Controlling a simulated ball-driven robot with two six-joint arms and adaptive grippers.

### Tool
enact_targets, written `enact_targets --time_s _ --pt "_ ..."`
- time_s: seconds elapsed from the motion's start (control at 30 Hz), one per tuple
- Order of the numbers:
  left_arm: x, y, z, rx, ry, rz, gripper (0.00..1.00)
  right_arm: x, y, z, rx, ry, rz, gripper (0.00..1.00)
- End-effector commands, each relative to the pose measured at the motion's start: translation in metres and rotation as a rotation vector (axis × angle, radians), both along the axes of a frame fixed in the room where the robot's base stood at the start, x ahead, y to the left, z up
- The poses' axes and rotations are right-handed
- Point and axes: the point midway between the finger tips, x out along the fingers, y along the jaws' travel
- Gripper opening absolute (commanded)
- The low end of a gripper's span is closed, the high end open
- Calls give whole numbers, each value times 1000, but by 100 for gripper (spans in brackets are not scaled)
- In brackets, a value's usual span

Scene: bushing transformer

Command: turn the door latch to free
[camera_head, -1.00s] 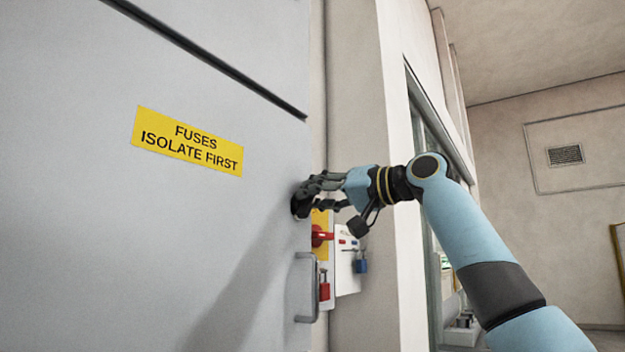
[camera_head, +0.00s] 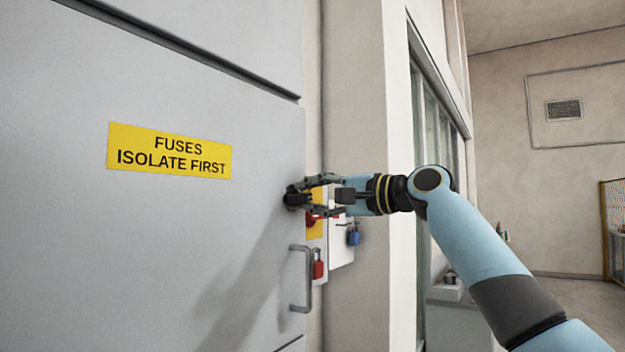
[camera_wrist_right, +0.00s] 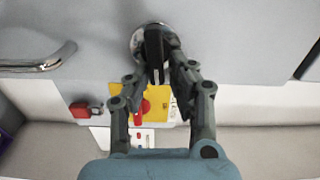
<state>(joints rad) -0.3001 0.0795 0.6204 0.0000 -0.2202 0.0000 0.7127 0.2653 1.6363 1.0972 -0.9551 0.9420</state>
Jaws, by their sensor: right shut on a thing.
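The door latch (camera_wrist_right: 153,48) is a dark knob bar on a round metal base, set in the grey door (camera_head: 60,240). In the head view the latch (camera_head: 293,198) sits near the door's right edge, partly covered by the fingers. My right gripper (camera_head: 303,196) reaches in from the right and is shut on the latch. In the right wrist view its fingers (camera_wrist_right: 157,72) stand on both sides of the bar. The bar points roughly along the fingers in that view. My left gripper is not in view.
A metal door handle (camera_head: 302,278) is below the latch. A red padlock (camera_head: 318,264), a blue padlock (camera_head: 354,236) and a yellow plate with a red switch (camera_head: 315,225) are beside the door edge. A yellow sign (camera_head: 170,150) is on the door.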

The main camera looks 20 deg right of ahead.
Motion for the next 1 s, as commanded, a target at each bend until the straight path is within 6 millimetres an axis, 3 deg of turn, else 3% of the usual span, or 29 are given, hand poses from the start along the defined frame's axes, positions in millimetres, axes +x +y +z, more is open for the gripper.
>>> enact_targets --time_s 0.1,0.77,0.8,0.93,1.0 --pt "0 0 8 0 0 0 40 0 0 -9 28 46 3 0" --pt "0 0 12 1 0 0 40 0 1 -11 71 76 3 0" --pt "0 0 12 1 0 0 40 0 1 -11 71 76 4 20" --pt "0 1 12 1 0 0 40 0 1 -9 72 72 3 37" --pt "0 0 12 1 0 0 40 0 1 -8 72 70 3 38"
